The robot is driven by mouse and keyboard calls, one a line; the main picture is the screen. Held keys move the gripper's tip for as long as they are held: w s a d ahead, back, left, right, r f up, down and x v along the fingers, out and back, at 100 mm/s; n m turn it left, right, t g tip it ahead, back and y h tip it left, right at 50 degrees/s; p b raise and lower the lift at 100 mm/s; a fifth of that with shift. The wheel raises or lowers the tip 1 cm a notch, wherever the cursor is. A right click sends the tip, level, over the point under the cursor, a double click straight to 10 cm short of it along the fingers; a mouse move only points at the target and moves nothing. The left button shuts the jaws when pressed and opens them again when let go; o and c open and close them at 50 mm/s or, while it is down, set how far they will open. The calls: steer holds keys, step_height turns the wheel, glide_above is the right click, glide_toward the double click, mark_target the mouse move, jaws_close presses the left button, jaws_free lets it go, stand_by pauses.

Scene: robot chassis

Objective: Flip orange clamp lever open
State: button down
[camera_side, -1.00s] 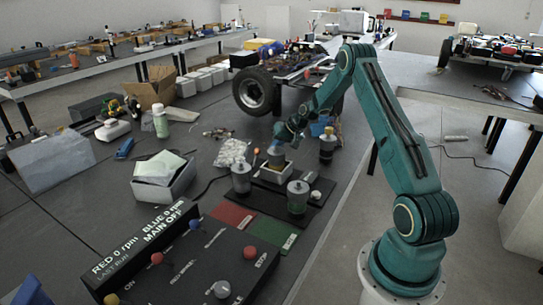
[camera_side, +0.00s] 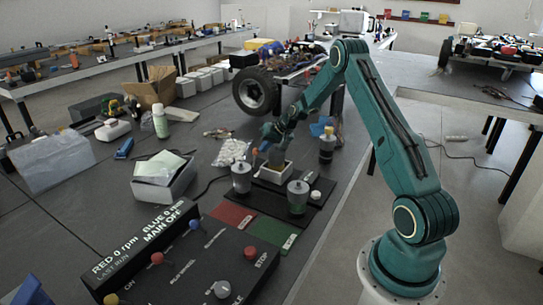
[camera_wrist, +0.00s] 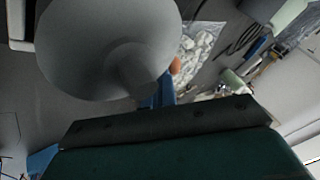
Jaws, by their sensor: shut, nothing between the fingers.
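The orange lever (camera_side: 255,152) shows as a small orange tip beside a grey cylindrical part (camera_side: 276,154) that stands over a white tray. In the wrist view an orange tip (camera_wrist: 176,66) peeks out behind a large grey rounded body (camera_wrist: 110,45), which hides the rest of the lever. My gripper (camera_side: 265,147) is shut and empty, pointing down close to the lever and the grey part. I cannot tell whether it touches the lever, or how far the lever is turned.
The white tray (camera_side: 272,178) sits on a dark base. A bag of white pieces (camera_side: 231,152) lies behind to the left. A control panel (camera_side: 190,262) fills the front.

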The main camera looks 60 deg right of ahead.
steer(key=shift+a+r, duration=0.25)
steer(key=shift+a, duration=0.7)
steer(key=shift+r, duration=0.8)
steer(key=shift+s+d, duration=0.1)
steer(key=shift+d, duration=0.1)
steer(key=s+d, duration=0.1)
steer(key=s+d+r, duration=0.1)
steer(key=s, duration=0.1)
steer(key=shift+s+d, duration=0.15)
steer(key=shift+d, duration=0.1)
steer(key=v, duration=0.9)
